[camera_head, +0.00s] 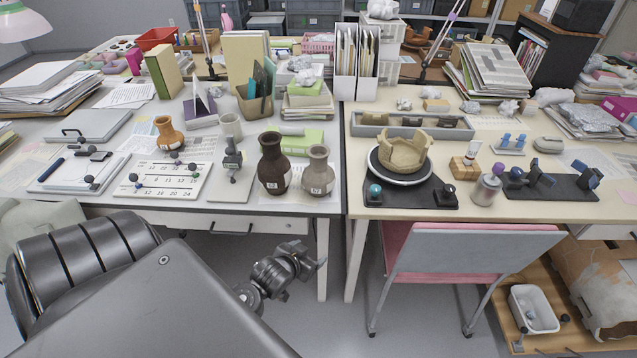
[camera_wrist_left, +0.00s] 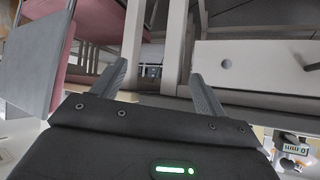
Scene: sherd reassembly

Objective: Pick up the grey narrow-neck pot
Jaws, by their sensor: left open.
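The grey narrow-neck pot (camera_head: 318,178) stands upright near the front edge of the left desk, close to its right end. A dark brown narrow-neck pot (camera_head: 272,168) stands just left of it. My left gripper (camera_head: 308,264) is below and in front of the desk edge, nearer to me than the pots and apart from them. In the left wrist view my left gripper (camera_wrist_left: 160,76) is open, with nothing between its fingers. The grey pot cannot be made out in the wrist view. My right gripper is not in view.
The left desk's front edge and drawer (camera_head: 240,224) lie between my gripper and the pots. A small orange-brown pot (camera_head: 168,135) stands farther left. A pink-seated chair (camera_head: 455,250) stands at the right desk (camera_head: 590,215). A green-labelled box (camera_head: 301,140) lies behind the pots.

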